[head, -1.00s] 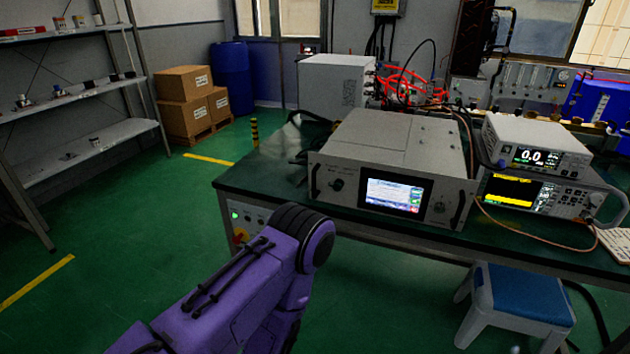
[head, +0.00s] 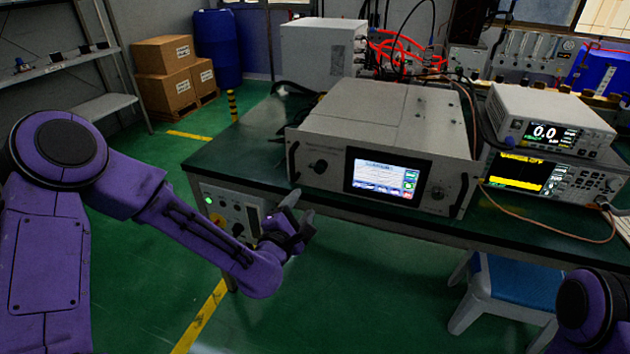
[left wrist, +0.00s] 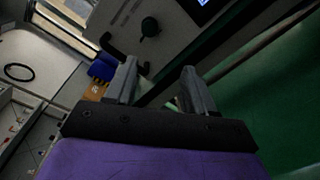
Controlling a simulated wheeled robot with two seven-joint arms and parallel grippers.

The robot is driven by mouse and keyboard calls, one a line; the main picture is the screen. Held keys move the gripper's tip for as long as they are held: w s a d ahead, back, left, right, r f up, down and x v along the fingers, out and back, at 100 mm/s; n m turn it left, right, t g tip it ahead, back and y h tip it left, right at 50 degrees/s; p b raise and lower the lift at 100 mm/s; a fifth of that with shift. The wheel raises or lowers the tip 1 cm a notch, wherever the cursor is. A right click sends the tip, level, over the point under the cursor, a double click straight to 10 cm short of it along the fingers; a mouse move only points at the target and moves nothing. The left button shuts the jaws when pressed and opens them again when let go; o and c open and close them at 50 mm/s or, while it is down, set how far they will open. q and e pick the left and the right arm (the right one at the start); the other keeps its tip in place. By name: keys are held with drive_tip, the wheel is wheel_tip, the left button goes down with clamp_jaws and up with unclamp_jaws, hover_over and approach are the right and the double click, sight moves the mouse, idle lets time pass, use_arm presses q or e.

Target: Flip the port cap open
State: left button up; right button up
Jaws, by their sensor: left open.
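The microwave generator (head: 388,115) is a grey box with a lit screen (head: 382,178) on the dark green bench. A round dark fitting (head: 319,167) sits on its front panel left of the screen; it shows also in the left wrist view (left wrist: 150,27). I cannot tell which is the port cap. My left gripper (head: 298,212) is open and empty, in front of and below the panel's left part. Its two fingers (left wrist: 159,72) stand apart in the left wrist view. My right gripper is out of view.
Black handles (head: 293,162) stick out at both ends of the panel. The bench edge (head: 400,222) runs just below it. Two stacked instruments (head: 553,122) stand at the right, with a loose cable. A blue-topped stool (head: 515,285) is below the bench. The floor in front is clear.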

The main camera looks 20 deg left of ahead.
sight(318, 171)
use_arm(q)
drive_tip(key=shift+n+t, duration=0.3)
drive_tip(key=shift+n, duration=0.1)
drive_tip(key=w, duration=0.3)
drive_tip(key=w+r+p, duration=0.1)
drive_tip(key=w, duration=0.7)
drive_tip(key=shift+w+d+r+p, duration=0.1)
drive_tip(key=shift+d+r+p, duration=0.1)
drive_tip(key=shift+r+p, duration=0.2)
clamp_jaws()
